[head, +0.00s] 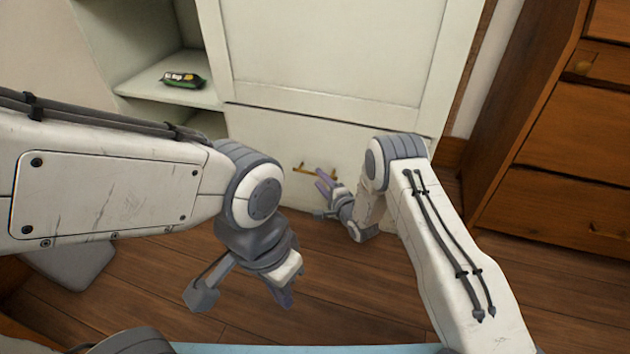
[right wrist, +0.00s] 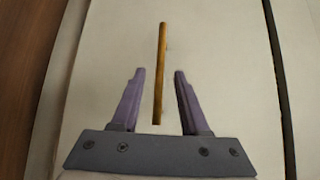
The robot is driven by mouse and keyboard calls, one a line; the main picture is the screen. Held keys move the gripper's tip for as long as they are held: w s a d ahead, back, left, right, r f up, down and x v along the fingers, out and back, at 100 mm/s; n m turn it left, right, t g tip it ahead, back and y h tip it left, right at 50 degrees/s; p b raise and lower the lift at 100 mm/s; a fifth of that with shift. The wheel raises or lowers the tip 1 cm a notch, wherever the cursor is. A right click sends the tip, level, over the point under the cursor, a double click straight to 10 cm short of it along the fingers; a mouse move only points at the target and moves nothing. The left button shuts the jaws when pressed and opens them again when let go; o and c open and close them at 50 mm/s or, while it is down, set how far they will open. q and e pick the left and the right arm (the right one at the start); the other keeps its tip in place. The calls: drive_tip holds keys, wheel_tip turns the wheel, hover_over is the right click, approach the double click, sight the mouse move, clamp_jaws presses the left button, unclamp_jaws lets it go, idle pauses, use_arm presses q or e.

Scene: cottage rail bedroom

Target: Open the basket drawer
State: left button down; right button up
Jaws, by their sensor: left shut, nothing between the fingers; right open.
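The white drawer front (head: 270,140) is at the bottom of the white cabinet, and it looks closed. It carries a thin brass bar handle (head: 300,169). My right gripper (head: 322,182) is open and close to the handle in the head view. In the right wrist view, the brass handle (right wrist: 161,75) runs lengthwise between and beyond the two purple fingertips (right wrist: 159,72). I cannot tell whether the fingers touch the drawer front. My left gripper (head: 286,298) is shut and empty, low over the wooden floor, away from the drawer.
A large white door panel (head: 330,50) is above the drawer. An open shelf (head: 140,84) at the left holds a green and black packet (head: 183,79). A brown wooden chest (head: 560,150) stands at the right. Wooden floor (head: 350,290) is clear between my arms.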

sight(315, 175)
drive_tip(key=b+x, duration=0.1)
drive_tip(key=x, duration=0.3)
drive_tip(key=shift+w+b, duration=0.1)
drive_tip(key=shift+b, duration=0.2)
clamp_jaws()
idle(1.1)
